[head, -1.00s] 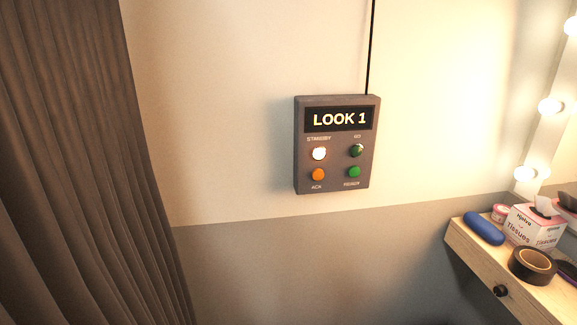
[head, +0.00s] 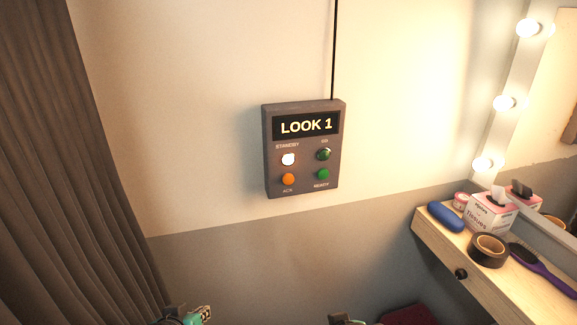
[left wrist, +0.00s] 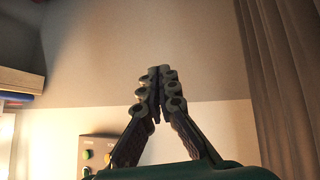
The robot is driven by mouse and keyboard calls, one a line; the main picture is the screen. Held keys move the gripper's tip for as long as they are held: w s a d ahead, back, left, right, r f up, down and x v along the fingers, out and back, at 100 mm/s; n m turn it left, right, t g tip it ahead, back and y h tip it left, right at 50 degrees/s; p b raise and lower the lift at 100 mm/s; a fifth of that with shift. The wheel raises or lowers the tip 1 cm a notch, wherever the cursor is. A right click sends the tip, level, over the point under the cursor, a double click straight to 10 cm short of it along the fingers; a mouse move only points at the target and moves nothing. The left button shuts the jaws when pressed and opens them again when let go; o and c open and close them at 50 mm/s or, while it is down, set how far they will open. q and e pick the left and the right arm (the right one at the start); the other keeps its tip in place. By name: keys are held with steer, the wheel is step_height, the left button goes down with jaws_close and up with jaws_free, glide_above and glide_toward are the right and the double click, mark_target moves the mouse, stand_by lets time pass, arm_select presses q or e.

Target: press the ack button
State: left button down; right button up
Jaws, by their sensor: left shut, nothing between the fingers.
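A grey control box (head: 268,150) hangs on the wall, its display reading "LOOK 1". The orange ack button (head: 288,179) is at its lower left, above the ACK label. A lit white standby button (head: 288,159) sits above it. Green go (head: 323,154) and ready (head: 322,174) buttons are on the right. My left gripper (left wrist: 157,72) is shut and empty, apart from the box. In the left wrist view the box appears upside down at lower left, partly hidden, with the ack button (left wrist: 108,157) visible. A small part of what seems my right gripper shows at the head view's bottom edge; its fingers are unclear.
A grey-brown curtain (head: 60,180) hangs at left. A wooden shelf (head: 448,249) at right holds a blue case (head: 446,216), tissue box (head: 490,213), black tape roll (head: 488,250) and purple brush (head: 540,268). The wall around the box is clear.

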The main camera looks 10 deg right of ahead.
mark_target(288, 179)
arm_select(q)
steer(key=w+d+r+h+p, duration=0.2)
steer(key=w+d+r+p, duration=0.1)
steer(key=d, duration=0.5)
steer(key=w+d+r+m+t+h+p, duration=0.1)
steer(key=w+d+r+h+p, duration=0.1)
steer(key=w+d+r+p, duration=0.2)
steer(key=w+d+r+t+h+p, duration=0.1)
steer(key=w+d+r+p, duration=0.3)
steer(key=d, duration=0.9)
step_height(288, 179, up, 6)
steer(key=h+p, duration=0.1)
steer(key=p, duration=0.2)
steer(key=shift+d+f+h, duration=0.15)
steer(key=shift+d+h, duration=0.25)
steer(key=shift+w, duration=0.2)
steer(key=shift+w+a, duration=0.2)
steer(key=shift+w, duration=4.1)
steer(key=shift+w, duration=0.1)
steer(key=shift+w, duration=0.35)
